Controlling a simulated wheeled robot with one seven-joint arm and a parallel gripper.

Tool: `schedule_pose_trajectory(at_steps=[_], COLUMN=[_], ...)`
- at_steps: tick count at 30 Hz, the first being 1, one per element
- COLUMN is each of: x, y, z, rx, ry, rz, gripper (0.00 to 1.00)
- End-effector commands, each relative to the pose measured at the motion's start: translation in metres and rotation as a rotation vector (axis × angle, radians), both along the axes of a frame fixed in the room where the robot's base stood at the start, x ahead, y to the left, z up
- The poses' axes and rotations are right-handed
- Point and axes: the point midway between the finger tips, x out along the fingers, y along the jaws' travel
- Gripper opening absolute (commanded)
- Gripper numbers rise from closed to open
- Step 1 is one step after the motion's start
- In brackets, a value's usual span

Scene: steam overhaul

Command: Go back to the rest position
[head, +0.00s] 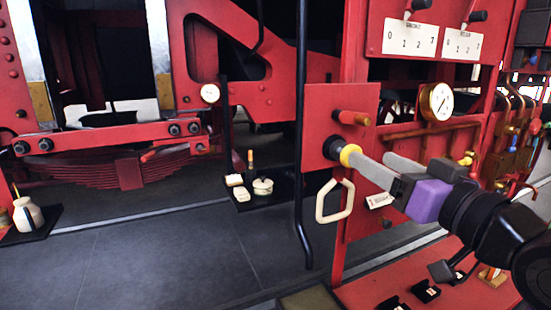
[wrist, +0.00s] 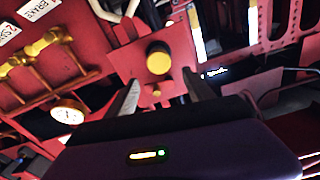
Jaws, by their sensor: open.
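My gripper (head: 368,160) reaches in from the right in the head view, with two grey fingers and a purple body. It is open and nothing shows between the fingers. A black knob with a yellow ring (head: 349,155) sticks out of a red panel (head: 312,108) just beyond the fingertips. In the wrist view the fingers (wrist: 160,80) stand apart, and the knob (wrist: 158,60) shows ahead between them on the panel. The fingers look clear of the knob there; in the head view one finger overlaps the ring, so the exact gap is unclear.
A cream loop handle (head: 335,201) hangs below the panel. A black vertical pipe (head: 301,130) stands left. A black tray (head: 275,194) holds small items. Grey floor (head: 170,262) is open at lower left.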

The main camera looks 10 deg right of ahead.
Motion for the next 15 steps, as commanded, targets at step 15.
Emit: schedule_pose_trajectory(at_steps=[15], x=[-0.028], y=[-0.05], z=[-0.001], rx=[0.115], ry=[-0.314], rz=[-0.232], gripper=[0.61])
